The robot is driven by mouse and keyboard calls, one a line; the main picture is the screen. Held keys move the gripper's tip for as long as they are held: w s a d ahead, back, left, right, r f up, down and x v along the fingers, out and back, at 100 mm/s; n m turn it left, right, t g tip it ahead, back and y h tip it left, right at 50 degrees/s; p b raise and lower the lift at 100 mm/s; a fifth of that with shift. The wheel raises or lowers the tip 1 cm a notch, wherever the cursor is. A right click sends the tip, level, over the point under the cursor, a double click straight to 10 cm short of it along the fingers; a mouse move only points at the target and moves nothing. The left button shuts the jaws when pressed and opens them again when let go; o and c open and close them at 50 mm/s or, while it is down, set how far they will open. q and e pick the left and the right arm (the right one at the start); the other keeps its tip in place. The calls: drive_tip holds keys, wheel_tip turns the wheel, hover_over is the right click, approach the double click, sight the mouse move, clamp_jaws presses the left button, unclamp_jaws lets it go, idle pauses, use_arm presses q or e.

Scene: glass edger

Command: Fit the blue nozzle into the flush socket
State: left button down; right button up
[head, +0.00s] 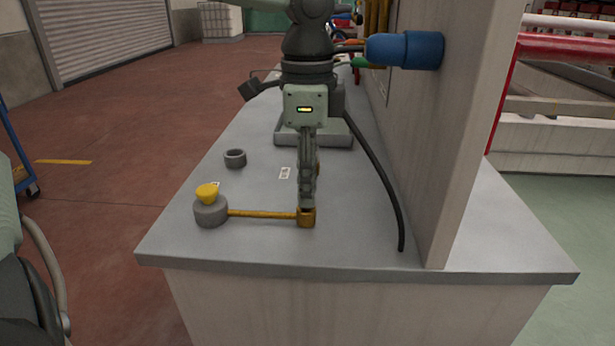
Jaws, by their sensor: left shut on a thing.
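A blue nozzle-like part (405,49) with a darker blue collar stands out from the left face of the upright panel, upper right of my gripper. My left gripper (307,205) points straight down over the worktop, with its fingers together at a small brass-coloured end piece (306,219). A thin yellow rod (262,214) runs from that piece to a grey round base (210,211) with a yellow knob (207,193). A grey open ring (235,158) on the worktop may be the socket; I cannot tell. My right gripper is out of view.
The upright panel (462,130) walls off the worktop (190,250) on the right. A grey tray (340,141) lies behind the gripper. The worktop's front left is mostly clear.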

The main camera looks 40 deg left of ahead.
use_arm(q)
drive_tip(key=shift+f, duration=0.35)
drive_tip(key=c, duration=1.3)
unclamp_jaws()
drive_tip(key=shift+r, duration=0.1)
wheel_tip(320, 180, up, 12)
drive_tip(key=shift+f, duration=0.1)
